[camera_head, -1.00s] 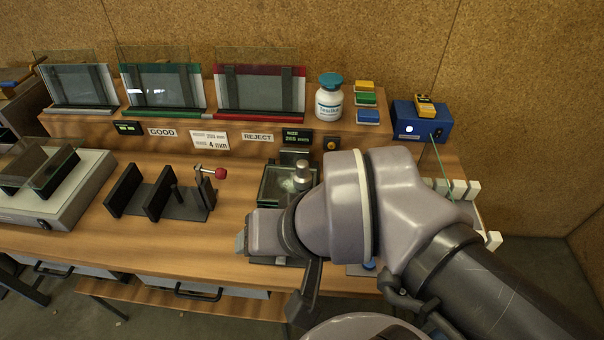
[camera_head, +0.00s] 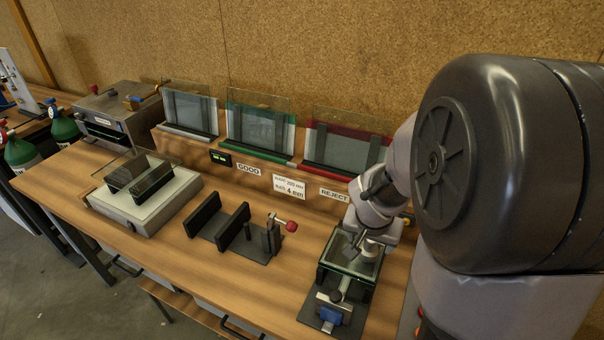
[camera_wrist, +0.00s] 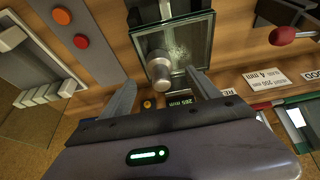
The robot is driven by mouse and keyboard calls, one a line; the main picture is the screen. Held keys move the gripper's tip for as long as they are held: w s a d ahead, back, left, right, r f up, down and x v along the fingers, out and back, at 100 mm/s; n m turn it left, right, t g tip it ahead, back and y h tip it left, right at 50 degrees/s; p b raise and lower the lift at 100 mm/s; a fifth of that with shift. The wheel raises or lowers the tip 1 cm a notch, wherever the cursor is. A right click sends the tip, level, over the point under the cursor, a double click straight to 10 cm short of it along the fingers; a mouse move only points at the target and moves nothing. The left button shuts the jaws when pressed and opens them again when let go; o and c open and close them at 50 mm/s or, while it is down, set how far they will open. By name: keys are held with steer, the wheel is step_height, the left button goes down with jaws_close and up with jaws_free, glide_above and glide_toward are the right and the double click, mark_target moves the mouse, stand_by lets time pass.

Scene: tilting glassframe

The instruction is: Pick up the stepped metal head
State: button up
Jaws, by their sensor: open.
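The stepped metal head (camera_wrist: 158,66) is a silvery stepped cylinder over a glass pane (camera_wrist: 190,45) in the wrist view. The pane has a frosted or cracked-looking patch beside the head. My gripper (camera_wrist: 161,82) is open, with one finger on each side of the head's near end. I cannot tell whether either finger touches it. In the head view my gripper (camera_head: 372,236) is above the glass fixture (camera_head: 345,262) at the bench's right, and the metal head (camera_head: 371,249) is partly hidden under it.
A black-slotted stand with a red-knobbed lever (camera_head: 290,226) is left of the fixture. Racks of glass panes, including the red REJECT rack (camera_head: 345,145), line the back shelf. A pale box with dark blocks (camera_head: 145,205) stands further left. Bare wood lies in front.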

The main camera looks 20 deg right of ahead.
mark_target(370, 245)
steer(key=b+x, duration=0.1)
steer(key=x, duration=0.2)
steer(key=b+x, duration=0.1)
steer(key=x, duration=0.2)
steer(key=shift+w+d, duration=0.25)
steer(key=shift+d, duration=0.05)
steer(key=shift+r, duration=0.15)
jaws_close()
